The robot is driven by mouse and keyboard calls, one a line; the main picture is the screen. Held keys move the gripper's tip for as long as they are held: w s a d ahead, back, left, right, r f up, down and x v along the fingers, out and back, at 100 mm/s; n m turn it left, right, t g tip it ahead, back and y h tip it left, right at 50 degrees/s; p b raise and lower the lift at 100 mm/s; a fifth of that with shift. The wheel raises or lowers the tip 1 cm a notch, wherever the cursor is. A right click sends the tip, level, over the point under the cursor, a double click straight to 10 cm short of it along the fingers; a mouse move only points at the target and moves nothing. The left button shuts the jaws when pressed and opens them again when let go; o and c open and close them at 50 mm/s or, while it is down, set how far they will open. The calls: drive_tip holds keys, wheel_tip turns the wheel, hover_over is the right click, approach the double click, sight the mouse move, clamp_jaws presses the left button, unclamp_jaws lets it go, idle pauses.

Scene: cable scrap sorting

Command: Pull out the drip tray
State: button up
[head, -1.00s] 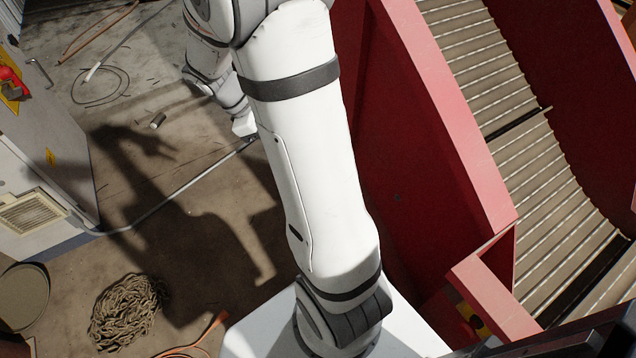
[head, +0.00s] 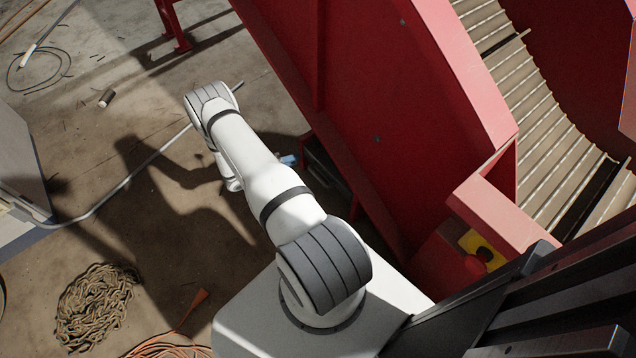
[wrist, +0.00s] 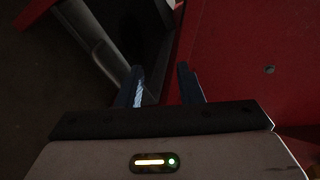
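The drip tray (head: 322,178) appears to be the dark, grey-edged box low at the side of the red machine, half in shadow. In the wrist view a grey bar or rim (wrist: 93,42) with a dark hollow beside it runs diagonally at upper left. My gripper (wrist: 162,86) has its two blue fingers apart, with a gap between them. The left finger lies close to the lower end of the grey bar; I cannot tell whether they touch. In the head view my gripper (head: 289,160) is close to the tray, mostly hidden behind my arm.
The red machine (head: 390,125) with its ribbed conveyor (head: 520,90) fills the right. A red emergency button (head: 476,264) sits near its front. A heap of chain (head: 95,305) and an orange cable (head: 170,347) lie on the floor. A pale cable (head: 150,160) crosses it.

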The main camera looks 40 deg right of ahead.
sight(318, 177)
drive_tip(key=s+f+n+t+b, duration=0.2)
drive_tip(key=s+f+n, duration=0.25)
drive_tip(key=f, duration=0.75)
drive_tip(key=shift+n+h, duration=0.35)
drive_tip(key=shift+h, duration=0.15)
drive_tip(key=x, duration=0.4)
drive_tip(key=b+x, duration=0.1)
drive_tip(key=x, duration=0.3)
drive_tip(key=shift+d+f, duration=0.1)
drive_tip(key=shift+f, duration=0.15)
drive_tip(key=shift+c, duration=0.4)
clamp_jaws()
